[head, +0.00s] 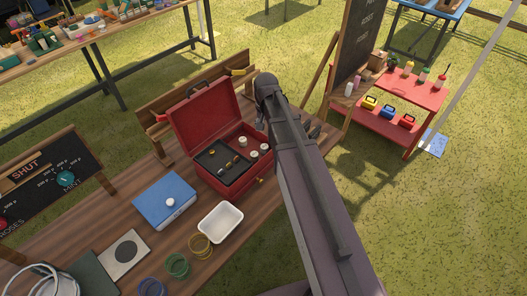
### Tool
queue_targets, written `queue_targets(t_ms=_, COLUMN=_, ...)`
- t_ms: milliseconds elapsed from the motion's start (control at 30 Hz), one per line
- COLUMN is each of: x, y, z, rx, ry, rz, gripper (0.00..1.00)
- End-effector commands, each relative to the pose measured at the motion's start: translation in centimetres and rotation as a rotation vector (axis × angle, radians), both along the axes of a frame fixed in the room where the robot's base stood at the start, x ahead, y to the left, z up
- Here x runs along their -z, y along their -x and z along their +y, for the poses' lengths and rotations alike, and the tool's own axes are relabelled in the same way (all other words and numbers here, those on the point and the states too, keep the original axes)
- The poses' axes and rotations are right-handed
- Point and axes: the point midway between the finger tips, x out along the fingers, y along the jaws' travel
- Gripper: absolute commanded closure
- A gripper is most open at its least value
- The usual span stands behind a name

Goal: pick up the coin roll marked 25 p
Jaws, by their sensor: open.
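An open red cash box (205,178) stands on the wooden table with its lid (203,122) tilted back. In its right part stand pale coin rolls (241,141), (265,148) and (254,154). Their markings are too small to read, so I cannot tell which is 25 p. A dark tray (207,163) in the box's left part holds small brass-coloured pieces. My arm crosses the right of the head view.
A blue box (164,203), a white tray (220,222) and a scale-like plate (124,254) lie in front of the box. Coloured rings (177,265) lie near the table edge. A chalkboard sign (60,185) stands left; a red shelf (400,95) stands right beyond grass.

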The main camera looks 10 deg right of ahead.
Motion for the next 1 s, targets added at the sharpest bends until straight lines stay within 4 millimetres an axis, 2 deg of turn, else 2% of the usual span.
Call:
queue_targets(t_ms=33, x=0.2, y=-1.5, z=0.0, rx=0.025, ry=0.000, rz=0.000, gripper=0.35)
queue_targets(t_ms=133, x=0.3, y=-2.3, z=0.0, rx=0.057, ry=0.000, rz=0.000, gripper=0.35)
queue_targets(t_ms=567, x=0.4, y=-2.2, z=0.0, rx=0.065, ry=0.000, rz=0.000, gripper=0.35)
queue_targets(t_ms=1000, x=3.2, y=-2.2, z=-0.1, rx=0.065, ry=0.000, rz=0.000, gripper=0.35)
